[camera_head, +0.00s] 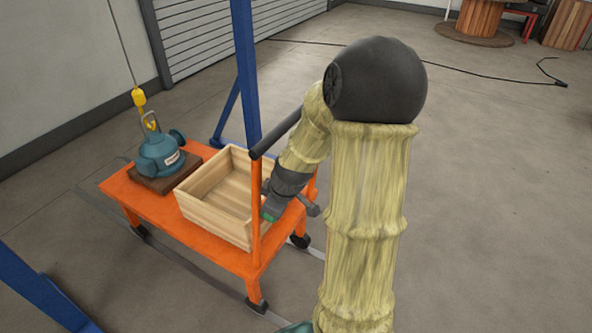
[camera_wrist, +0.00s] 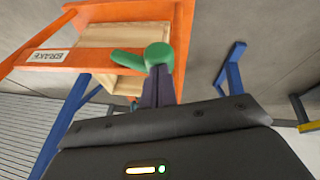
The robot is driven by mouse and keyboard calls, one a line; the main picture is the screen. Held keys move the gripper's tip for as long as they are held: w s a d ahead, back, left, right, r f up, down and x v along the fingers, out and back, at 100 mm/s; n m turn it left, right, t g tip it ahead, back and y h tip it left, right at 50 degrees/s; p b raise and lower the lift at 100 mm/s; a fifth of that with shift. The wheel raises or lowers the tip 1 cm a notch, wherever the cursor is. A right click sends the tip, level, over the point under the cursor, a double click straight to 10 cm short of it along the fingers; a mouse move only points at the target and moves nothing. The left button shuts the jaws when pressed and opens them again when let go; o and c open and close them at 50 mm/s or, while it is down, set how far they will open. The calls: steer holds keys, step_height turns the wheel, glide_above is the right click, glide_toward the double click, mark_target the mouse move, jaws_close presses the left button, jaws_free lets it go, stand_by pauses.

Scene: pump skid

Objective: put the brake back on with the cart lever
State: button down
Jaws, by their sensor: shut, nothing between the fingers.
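The orange cart (camera_head: 190,234) stands on the floor. Its green lever (camera_wrist: 128,59) has a round green hub (camera_wrist: 158,54) on an orange bar. In the wrist view the lever points left, towards a white BRAKE label (camera_wrist: 47,56). A bit of green (camera_head: 268,216) also shows by my gripper in the head view. My gripper (camera_wrist: 160,72) is shut and empty, its dark fingertips right at the hub's lower edge; I cannot tell if they touch it. In the head view my gripper (camera_head: 273,206) is beside the cart's handle post, partly hidden by my arm.
A wooden crate (camera_head: 212,225) and a teal pump (camera_head: 158,155) on a brown block sit on the cart. A yellow hook (camera_head: 139,97) hangs above the pump. A blue post (camera_head: 246,75) rises behind the cart. The floor (camera_head: 490,210) at right is clear.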

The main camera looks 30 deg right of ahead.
steer(key=shift+s+a+f, duration=0.2)
steer(key=shift+a+f, duration=0.05)
steer(key=shift+f, duration=0.05)
steer(key=shift+s+a+f, duration=0.15)
stand_by(0.3)
steer(key=shift+r+p, duration=0.45)
steer(key=shift+r, duration=0.1)
steer(key=s+a+r+p, duration=0.2)
steer(key=s+r+p, duration=0.3)
steer(key=r, duration=0.5)
steer(key=shift+s+a+p, duration=0.3)
steer(key=shift+a+p, duration=0.05)
steer(key=shift+p, duration=0.9)
steer(key=shift+a, duration=0.1)
